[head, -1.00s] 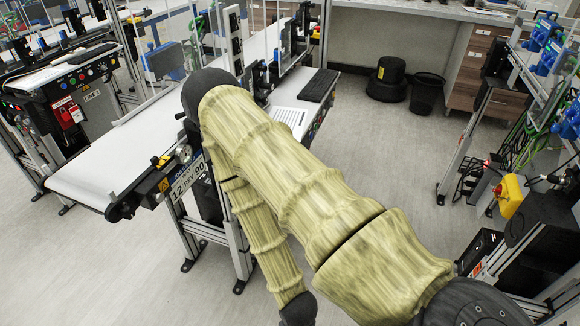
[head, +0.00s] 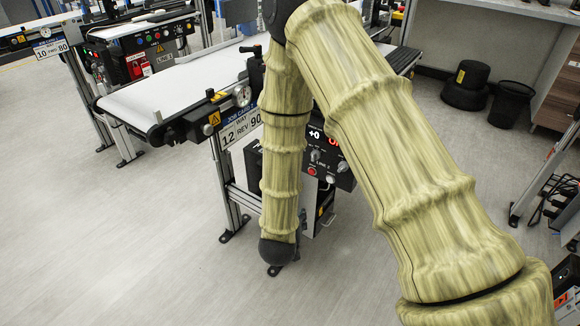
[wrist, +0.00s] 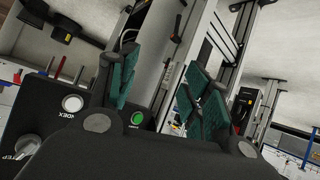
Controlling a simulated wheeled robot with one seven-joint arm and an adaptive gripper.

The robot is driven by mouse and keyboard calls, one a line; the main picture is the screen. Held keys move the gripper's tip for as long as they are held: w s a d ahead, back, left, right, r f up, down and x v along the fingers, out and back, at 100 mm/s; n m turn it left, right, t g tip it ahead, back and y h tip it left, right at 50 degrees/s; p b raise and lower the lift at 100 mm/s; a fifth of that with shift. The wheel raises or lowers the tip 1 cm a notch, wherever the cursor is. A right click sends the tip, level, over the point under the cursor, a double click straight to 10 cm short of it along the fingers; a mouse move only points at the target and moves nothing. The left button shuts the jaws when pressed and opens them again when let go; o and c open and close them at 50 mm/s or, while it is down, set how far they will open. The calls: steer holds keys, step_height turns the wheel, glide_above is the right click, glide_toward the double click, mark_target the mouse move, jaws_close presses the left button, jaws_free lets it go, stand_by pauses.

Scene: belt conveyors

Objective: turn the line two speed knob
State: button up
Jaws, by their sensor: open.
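The line two control box (head: 345,180) sits under the middle conveyor, partly hidden behind my arm. Its face shows a "+0" display, red lettering cut off by my arm, a small grey knob (head: 315,155) and a red button (head: 311,171). I cannot tell which control is the speed knob. My gripper (wrist: 163,92) is open and empty in the wrist view, its teal pads apart; it is hidden in the head view. Beside and beyond it, a dark panel carries a grey knob (wrist: 27,148), a white button (wrist: 72,103) and a green button (wrist: 137,118).
The middle conveyor (head: 185,85) has a card reading "12 REV 90" (head: 240,128) at its end. A line one panel (head: 150,45) stands at the back left. The floor at left is clear.

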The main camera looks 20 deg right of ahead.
steer(key=w+a+r+m+t+h+b, duration=0.1)
steer(key=w+a+r+m+h+b, duration=0.2)
steer(key=r+h+b, duration=0.4)
steer(key=w+a+r+m+h+b, duration=0.2)
steer(key=w+r+m+b, duration=0.2)
steer(key=r+b, duration=0.3)
steer(key=r+b+x, duration=0.1)
steer(key=x, duration=0.9)
steer(key=shift+w+d, duration=0.25)
steer(key=shift+d, duration=0.05)
steer(key=shift+r, duration=0.1)
steer(key=c, duration=1)
